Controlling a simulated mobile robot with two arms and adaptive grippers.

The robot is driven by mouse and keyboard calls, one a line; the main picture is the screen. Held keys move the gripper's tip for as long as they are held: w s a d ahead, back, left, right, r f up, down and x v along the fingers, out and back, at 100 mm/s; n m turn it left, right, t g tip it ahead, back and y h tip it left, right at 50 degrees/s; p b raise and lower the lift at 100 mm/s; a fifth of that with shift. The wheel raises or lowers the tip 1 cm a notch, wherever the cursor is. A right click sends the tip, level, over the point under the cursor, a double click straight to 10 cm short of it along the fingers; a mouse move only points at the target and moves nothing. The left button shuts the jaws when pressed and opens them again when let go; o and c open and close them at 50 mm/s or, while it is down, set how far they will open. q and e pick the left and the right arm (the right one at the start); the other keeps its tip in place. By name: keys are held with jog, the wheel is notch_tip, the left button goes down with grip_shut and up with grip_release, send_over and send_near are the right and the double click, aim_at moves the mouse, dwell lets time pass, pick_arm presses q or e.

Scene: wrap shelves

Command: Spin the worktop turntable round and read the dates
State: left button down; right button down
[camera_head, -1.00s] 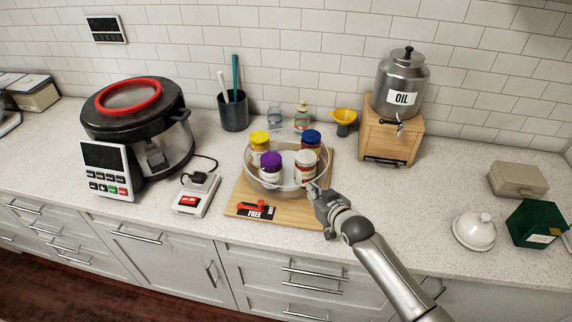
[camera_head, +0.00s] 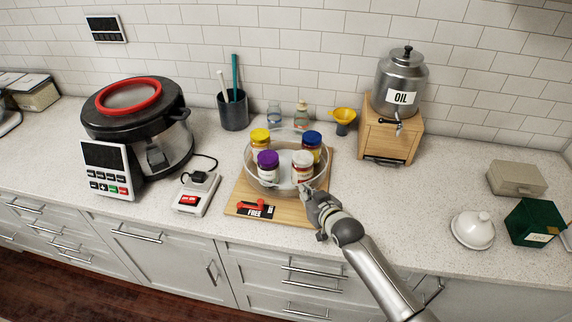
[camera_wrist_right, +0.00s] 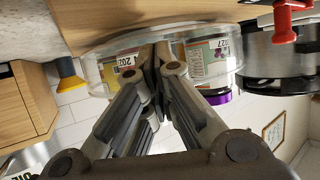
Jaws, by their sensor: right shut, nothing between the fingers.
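The clear round turntable (camera_head: 283,189) sits on a wooden board (camera_head: 240,190) on the worktop. It carries a yellow-lidded jar (camera_head: 260,137), a blue-lidded jar (camera_head: 312,139), a purple-lidded jar (camera_head: 267,160) and a white-lidded jar with a red band (camera_head: 302,164). My right gripper (camera_head: 305,190) is shut and empty, its tips at the turntable's front right rim. In the right wrist view, the shut tips (camera_wrist_right: 158,62) are against or very near the clear wall (camera_wrist_right: 105,72). Partial date labels there show "202" and "27". My left gripper is out of view.
A red lever by a "FREE" label (camera_head: 256,210) is on the board's front. A switch box (camera_head: 196,193) and a large cooker (camera_head: 135,125) stand left. An oil dispenser (camera_head: 401,85) on a wooden stand is behind right. Worktop right of the board is mostly clear.

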aim_at(285, 191)
jog(key=shift+a, duration=0.1)
jog(key=shift+s+a+r, duration=0.1)
jog(key=shift+s+a, duration=0.05)
jog(key=shift+a, duration=0.95)
jog(key=shift+s+a, duration=0.1)
jog(key=shift+a, duration=1.1)
